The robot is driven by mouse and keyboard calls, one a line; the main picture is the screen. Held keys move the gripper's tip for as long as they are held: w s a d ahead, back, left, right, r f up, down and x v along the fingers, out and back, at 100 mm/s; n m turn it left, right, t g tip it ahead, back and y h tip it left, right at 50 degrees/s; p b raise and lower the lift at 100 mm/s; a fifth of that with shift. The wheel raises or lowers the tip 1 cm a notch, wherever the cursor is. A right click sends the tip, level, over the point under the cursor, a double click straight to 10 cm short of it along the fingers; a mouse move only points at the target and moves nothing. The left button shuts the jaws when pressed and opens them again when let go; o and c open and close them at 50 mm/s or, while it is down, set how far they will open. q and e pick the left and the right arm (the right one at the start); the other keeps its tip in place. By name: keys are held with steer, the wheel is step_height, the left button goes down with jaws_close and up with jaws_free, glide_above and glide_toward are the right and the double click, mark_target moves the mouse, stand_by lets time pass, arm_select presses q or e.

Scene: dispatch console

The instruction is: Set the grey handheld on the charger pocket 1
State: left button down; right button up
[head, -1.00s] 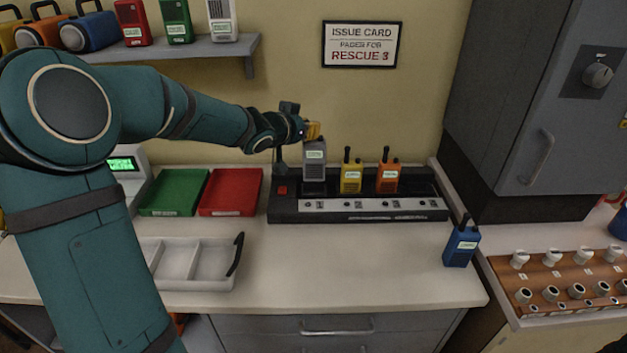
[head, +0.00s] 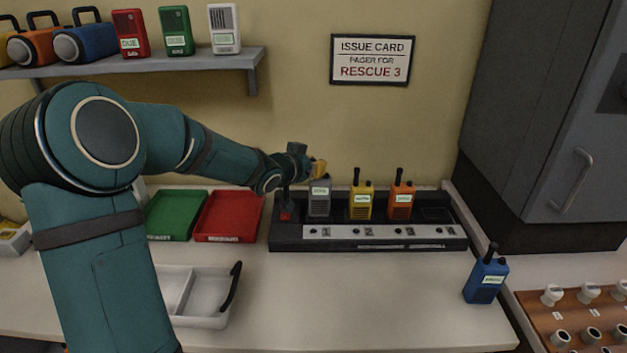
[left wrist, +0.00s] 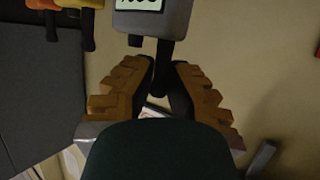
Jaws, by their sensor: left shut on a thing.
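The grey handheld (head: 319,203) is upright at pocket 1, the leftmost pocket of the black charger (head: 285,243). Its lower end is down at the pocket; I cannot tell whether it is fully seated. My left gripper (head: 318,168) is shut on the top of the grey handheld. In the left wrist view the yellow-brown jaws (left wrist: 156,68) are at the top end of the grey handheld (left wrist: 155,18), whose body is partly cut off by the frame. My right gripper is not in view.
A yellow handheld (head: 360,206) and an orange handheld (head: 401,208) stand in pockets 2 and 3; pocket 4 is empty. A blue handheld (head: 485,281) stands on the counter at right. Red (head: 229,215) and green (head: 174,215) trays lie left of the charger.

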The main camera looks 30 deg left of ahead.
arm_select(q)
steer(key=shift+f, duration=1)
steer(key=shift+f+b, duration=0.1)
steer(key=shift+b, duration=0.2)
steer(key=c, duration=1.1)
jaws_free()
steer(key=shift+f, duration=0.1)
steer(key=shift+c, duration=0.2)
steer(key=shift+r, duration=0.25)
steer(key=p+v, duration=0.3)
steer(key=v, duration=0.9)
steer(key=shift+p, duration=0.35)
steer(key=shift+a+f, duration=0.1)
steer(key=shift+f, duration=0.05)
